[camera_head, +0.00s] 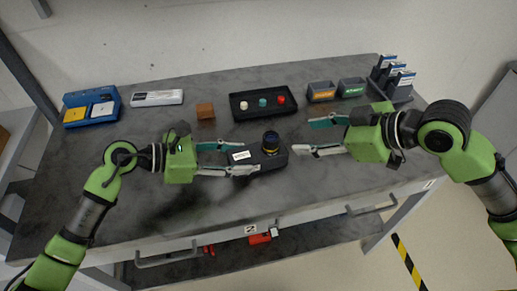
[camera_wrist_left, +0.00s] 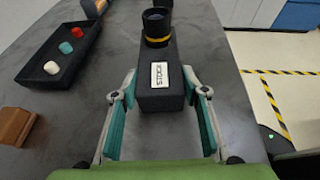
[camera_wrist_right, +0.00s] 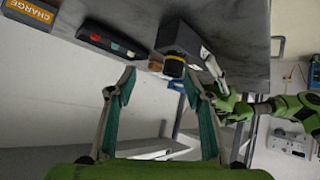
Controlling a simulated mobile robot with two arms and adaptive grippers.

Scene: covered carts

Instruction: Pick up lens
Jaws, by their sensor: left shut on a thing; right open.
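The lens (camera_head: 270,141) is a short black cylinder with a yellow ring. It stands upright on the far end of a dark block (camera_head: 268,160) with a white label. In the left wrist view the lens (camera_wrist_left: 157,25) is beyond the block (camera_wrist_left: 172,60), whose label seems to read "STOCK". My left gripper (camera_head: 247,157) is shut on the block from the left, a finger along each side. My right gripper (camera_head: 302,137) is open and empty, right of the block and apart from the lens. The right wrist view shows the lens (camera_wrist_right: 174,66) beyond its open fingers.
A black tray (camera_head: 237,112) holding white, teal and red pieces lies behind the block. A brown wooden box (camera_head: 205,111) is left of it. Grey labelled bins (camera_head: 321,92) and a card rack (camera_head: 404,97) stand at back right. The table's front left is clear.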

